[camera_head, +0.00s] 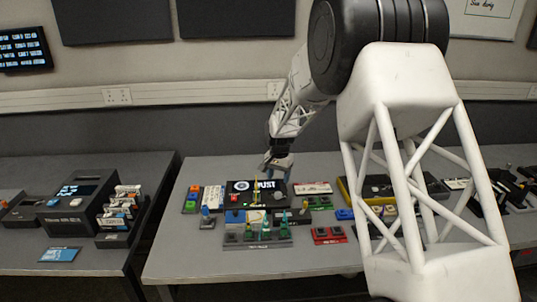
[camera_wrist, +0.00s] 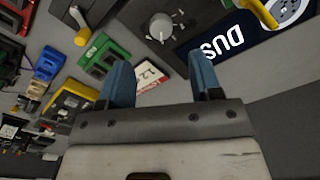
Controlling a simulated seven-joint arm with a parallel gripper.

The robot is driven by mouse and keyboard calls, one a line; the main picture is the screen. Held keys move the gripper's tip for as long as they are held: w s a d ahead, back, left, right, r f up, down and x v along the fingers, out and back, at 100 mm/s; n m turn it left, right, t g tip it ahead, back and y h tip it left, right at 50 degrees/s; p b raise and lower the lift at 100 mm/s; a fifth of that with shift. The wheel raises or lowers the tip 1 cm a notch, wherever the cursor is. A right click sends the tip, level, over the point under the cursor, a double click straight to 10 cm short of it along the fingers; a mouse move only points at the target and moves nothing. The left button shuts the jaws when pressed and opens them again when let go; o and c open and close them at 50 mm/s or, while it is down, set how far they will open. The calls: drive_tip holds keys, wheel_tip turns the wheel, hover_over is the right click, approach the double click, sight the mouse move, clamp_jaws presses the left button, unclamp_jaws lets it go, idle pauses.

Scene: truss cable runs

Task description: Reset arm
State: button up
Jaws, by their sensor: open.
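My white truss arm fills the right of the head view.
The grey table (camera_head: 190,255) holds several small coloured modules, including a red one (camera_head: 328,235) and a grey block with upright pegs (camera_head: 257,236). A left table holds a dark console (camera_head: 75,205) and a blue card (camera_head: 60,254). The table's front left is bare.

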drive_tip(key=s+d+r+n+t, duration=0.1)
drive_tip(key=s+d+r, duration=0.1)
drive_tip(key=s+r, duration=0.9)
drive_tip(key=s+d+r+n, duration=0.25)
drive_tip(key=s+r, duration=0.45)
drive_tip(key=s, duration=0.8)
drive_tip(key=s+d+n+t, duration=0.1)
drive_tip(key=s+d+n, duration=0.1)
drive_tip(key=s, duration=2.6)
drive_tip(key=shift+s+d+r+t, duration=0.3)
drive_tip(key=shift+s+d+r, duration=0.05)
drive_tip(key=shift+s+d, duration=0.1)
